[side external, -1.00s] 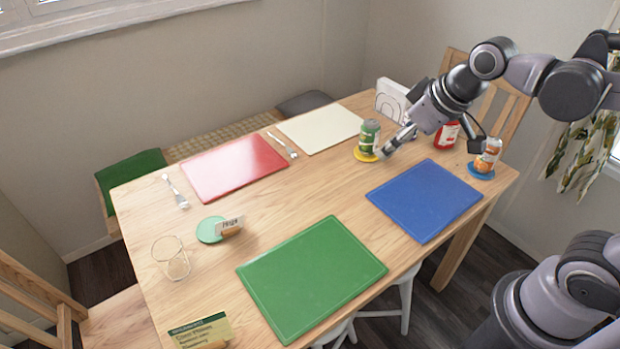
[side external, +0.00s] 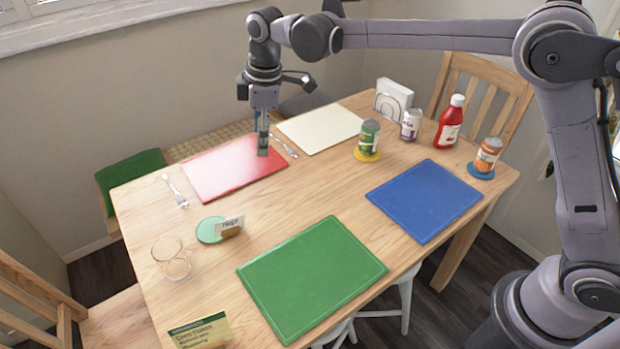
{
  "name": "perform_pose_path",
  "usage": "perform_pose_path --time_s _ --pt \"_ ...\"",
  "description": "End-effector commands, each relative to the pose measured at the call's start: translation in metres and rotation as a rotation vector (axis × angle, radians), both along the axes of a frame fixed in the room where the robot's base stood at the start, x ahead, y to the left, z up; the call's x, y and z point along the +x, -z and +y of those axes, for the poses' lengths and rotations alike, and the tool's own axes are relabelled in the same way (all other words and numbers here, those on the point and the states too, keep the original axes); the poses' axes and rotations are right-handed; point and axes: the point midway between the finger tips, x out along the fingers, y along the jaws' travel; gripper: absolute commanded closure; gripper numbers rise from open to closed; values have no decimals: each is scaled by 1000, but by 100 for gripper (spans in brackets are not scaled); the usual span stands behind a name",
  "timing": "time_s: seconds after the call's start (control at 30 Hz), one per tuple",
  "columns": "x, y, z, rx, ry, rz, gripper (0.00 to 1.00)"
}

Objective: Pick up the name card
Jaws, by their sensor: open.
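A larger green and cream card (side external: 200,332) with several lines of text stands at the table's front left edge. My gripper (side external: 263,150) points down over the right part of the red placemat (side external: 215,172), behind and to the right of the small card and apart from it. It is open, with nothing seen in it.
A clear glass (side external: 172,262) stands left of the coaster. Green (side external: 312,278), blue (side external: 424,200) and cream (side external: 318,130) placemats lie flat. Forks (side external: 175,190) (side external: 283,145) flank the red one. Cans (side external: 369,136) (side external: 411,125) (side external: 488,155), a red bottle (side external: 450,122) and a napkin holder (side external: 393,98) stand right.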

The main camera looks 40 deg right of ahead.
Motion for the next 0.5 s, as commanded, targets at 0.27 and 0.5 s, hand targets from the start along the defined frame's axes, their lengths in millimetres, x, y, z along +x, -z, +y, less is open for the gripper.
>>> perform_pose_path --time_s 0.27,0.5 --pt "26 62 62 -54 -254 86 40" --pt "29 108 97 -82 -418 143 40"
